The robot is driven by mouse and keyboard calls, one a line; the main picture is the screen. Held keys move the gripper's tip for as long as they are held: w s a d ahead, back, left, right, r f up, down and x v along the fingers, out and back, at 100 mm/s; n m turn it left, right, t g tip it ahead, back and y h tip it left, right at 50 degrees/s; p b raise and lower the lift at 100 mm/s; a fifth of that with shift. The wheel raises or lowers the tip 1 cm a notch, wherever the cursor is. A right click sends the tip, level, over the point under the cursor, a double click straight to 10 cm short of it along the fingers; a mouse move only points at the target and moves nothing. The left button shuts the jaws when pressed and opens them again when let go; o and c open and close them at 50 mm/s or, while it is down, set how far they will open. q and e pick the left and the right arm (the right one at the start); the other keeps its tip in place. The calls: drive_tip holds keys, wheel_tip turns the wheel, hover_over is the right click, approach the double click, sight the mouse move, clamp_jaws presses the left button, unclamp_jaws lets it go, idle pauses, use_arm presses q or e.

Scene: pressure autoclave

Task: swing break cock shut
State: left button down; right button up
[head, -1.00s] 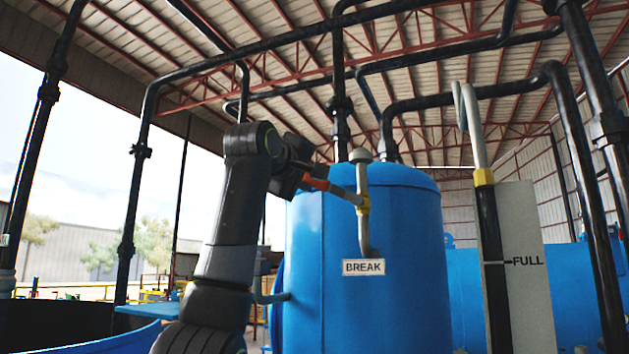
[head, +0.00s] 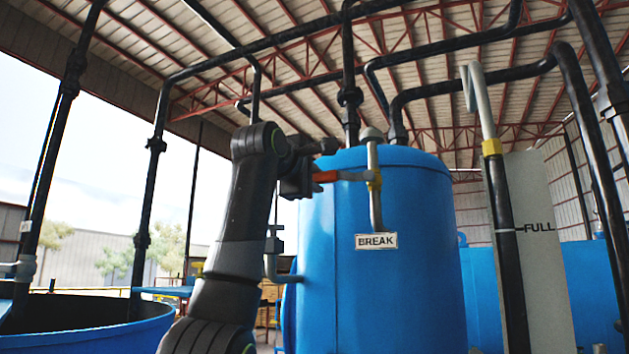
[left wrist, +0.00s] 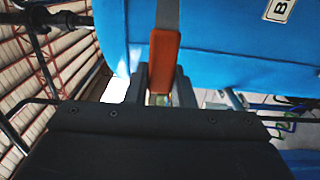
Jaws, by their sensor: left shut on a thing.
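The break cock (head: 375,180) sits on a short grey vertical pipe on the front of the blue vessel (head: 400,275), above the "BREAK" label (head: 376,241). Its lever, with an orange grip (head: 326,177), points left and lies about level, across the pipe. My left gripper (head: 311,179) is shut on the outer end of the orange grip. In the left wrist view the orange grip (left wrist: 164,55) stands between the two fingers (left wrist: 160,85), with its grey bar running up out of the picture. The cock's body is not in that view. My right gripper is not in view.
A grey side pipe (head: 272,262) leaves the vessel's left side near my left forearm. A gauge pipe and a board marked "FULL" (head: 540,265) stand to the right. Black pipes (head: 300,42) run overhead. An open blue tank (head: 95,338) is at lower left.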

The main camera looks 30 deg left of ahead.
use_arm(q)
drive_tip(key=shift+f, duration=0.2)
drive_tip(key=c, duration=1.2)
unclamp_jaws()
drive_tip(key=shift+c, duration=0.2)
drive_tip(key=s+d+b, duration=0.1)
drive_tip(key=s+b, duration=0.6)
drive_tip(key=s, duration=1)
drive_tip(key=shift+s, duration=0.2)
